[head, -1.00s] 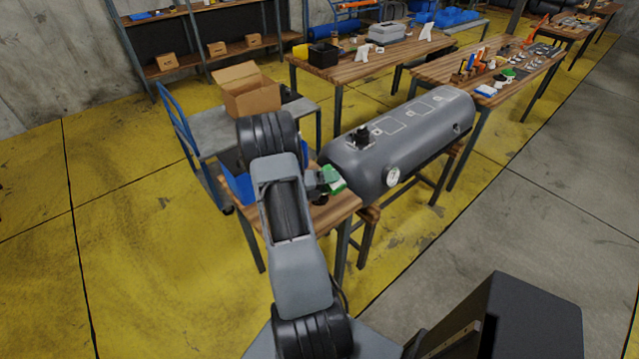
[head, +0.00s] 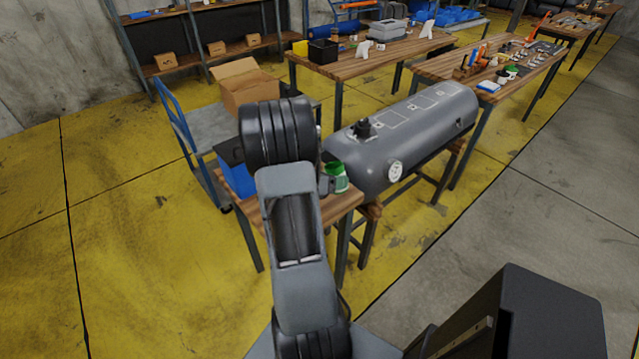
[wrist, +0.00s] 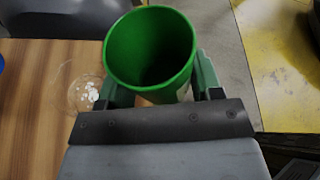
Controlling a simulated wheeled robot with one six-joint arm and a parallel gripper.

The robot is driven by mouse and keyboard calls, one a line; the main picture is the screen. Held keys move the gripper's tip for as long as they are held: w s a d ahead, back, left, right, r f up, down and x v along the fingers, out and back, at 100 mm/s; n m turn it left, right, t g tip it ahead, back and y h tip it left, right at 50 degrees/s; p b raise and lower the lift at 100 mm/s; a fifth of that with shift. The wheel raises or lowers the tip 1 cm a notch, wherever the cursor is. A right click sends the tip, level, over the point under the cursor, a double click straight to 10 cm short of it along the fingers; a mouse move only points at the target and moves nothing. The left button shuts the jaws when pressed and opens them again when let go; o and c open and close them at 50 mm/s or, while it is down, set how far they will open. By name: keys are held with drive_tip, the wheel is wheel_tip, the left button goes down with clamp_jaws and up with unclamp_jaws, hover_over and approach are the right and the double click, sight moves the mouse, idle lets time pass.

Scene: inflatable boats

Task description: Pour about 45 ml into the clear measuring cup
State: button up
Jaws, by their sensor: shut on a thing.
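My gripper (wrist: 155,92) is shut on a green cup (wrist: 151,45), seen from above in the wrist view with its open mouth up; its inside is dark and I cannot tell how much it holds. The green cup also shows in the head view (head: 338,175), over the small wooden table, beside the grey tank. The clear measuring cup (wrist: 84,94) stands on the wooden table just left of the green cup and the gripper in the wrist view. It is partly hidden by the gripper's finger. In the head view my arm hides it.
The small wooden table (head: 343,203) carries a blue bin (head: 238,180) at its left. The grey tank (head: 420,130) lies on a stand close to the right. A cart with a cardboard box (head: 247,90) stands behind. Yellow floor to the left is clear.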

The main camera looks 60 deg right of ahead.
sight(337, 192)
drive_tip(key=shift+s+f+m+b, duration=0.25)
drive_tip(key=shift+f+m+b, duration=0.05)
drive_tip(key=shift+f+b, duration=0.35)
drive_tip(key=f+b, duration=0.2)
drive_tip(key=b, duration=0.1)
drive_tip(key=f+m+t+b, duration=0.1)
drive_tip(key=shift+s+a, duration=0.15)
drive_tip(key=shift+s, duration=0.2)
drive_tip(key=b, duration=0.2)
drive_tip(key=f+m+t+b, duration=0.1)
drive_tip(key=b, duration=0.1)
drive_tip(key=shift+s+a+f+h, duration=0.1)
drive_tip(key=shift+s+f+h, duration=0.2)
drive_tip(key=shift+s, duration=0.1)
drive_tip(key=shift+b, duration=0.45)
